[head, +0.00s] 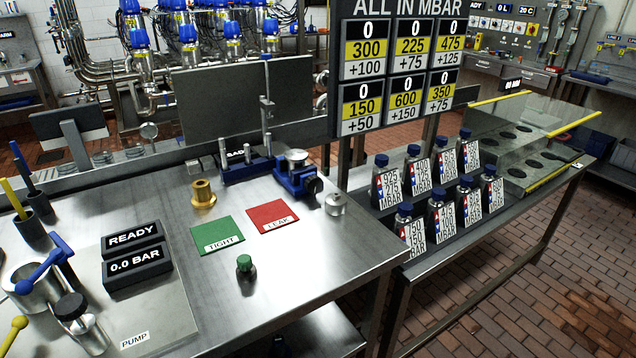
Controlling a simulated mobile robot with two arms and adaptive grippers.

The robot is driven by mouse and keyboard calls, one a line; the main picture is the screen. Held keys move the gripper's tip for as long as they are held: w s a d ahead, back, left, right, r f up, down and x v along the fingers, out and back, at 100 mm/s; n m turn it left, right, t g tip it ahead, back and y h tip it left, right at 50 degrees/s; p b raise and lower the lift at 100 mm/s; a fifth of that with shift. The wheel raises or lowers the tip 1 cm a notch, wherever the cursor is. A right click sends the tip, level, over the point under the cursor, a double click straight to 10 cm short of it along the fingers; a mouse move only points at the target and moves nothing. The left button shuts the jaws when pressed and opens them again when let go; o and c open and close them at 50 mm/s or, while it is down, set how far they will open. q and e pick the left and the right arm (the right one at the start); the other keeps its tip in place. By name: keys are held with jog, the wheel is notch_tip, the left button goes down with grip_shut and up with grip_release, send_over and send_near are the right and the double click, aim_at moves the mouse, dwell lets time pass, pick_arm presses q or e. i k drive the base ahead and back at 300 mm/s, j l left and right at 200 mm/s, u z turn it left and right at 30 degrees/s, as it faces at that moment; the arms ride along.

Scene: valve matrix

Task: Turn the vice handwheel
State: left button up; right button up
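A blue vice (286,178) stands at the far right part of the steel bench. A metal round part sits at its top, but whether it is clamped cannot be told. A dark round piece (313,185) at the vice's right front side looks like the handwheel; it is small, and its turn angle cannot be read. Neither of my grippers is in view.
The steel bench (290,300) is clear at its front right. Near the vice are a brass fitting (203,194), a small steel piece (335,204), a red mat (270,215) and a green mat (216,235). A sign board (400,70) rises behind to the right.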

aim_at(313, 184)
jog(key=i+l, duration=0.1)
jog(key=l, duration=0.3)
jog(key=i+l, duration=0.15)
jog(key=l, duration=0.2)
jog(key=i+l, duration=0.1)
jog(key=l, duration=0.3)
jog(key=i+l, duration=0.15)
jog(key=l, duration=0.25)
jog(key=i+l, duration=0.1)
jog(key=l, duration=0.3)
jog(key=i+l, duration=0.15)
jog(key=l, duration=0.2)
jog(key=i+l, duration=0.1)
jog(key=l, duration=0.3)
jog(key=u, duration=0.05)
